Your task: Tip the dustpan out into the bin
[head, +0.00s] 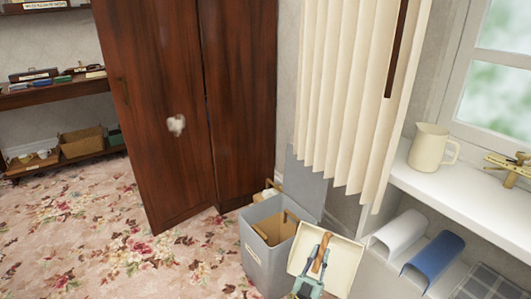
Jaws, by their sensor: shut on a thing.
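The dustpan (344,262) is a cream, flat pan with a brown handle, low in the middle right of the head view. My gripper (319,264) is shut on its brown handle. The bin (262,268) is a grey box standing on the carpet, just left of the dustpan. Its lid (307,180) stands up at the back, so the bin is open, and brown surfaces show inside. The dustpan is beside the bin's right side and overlaps it in the picture. I cannot tell its exact tilt, whether it touches the bin, or whether it holds any dirt.
A dark wooden wardrobe (240,100) stands behind the bin. Cream blinds (345,90) hang behind the dustpan. At right, a white sill (470,190) bears a cream jug (428,147), above blue (435,262) and white (399,232) curved pieces. The flowered carpet (90,240) is clear at left.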

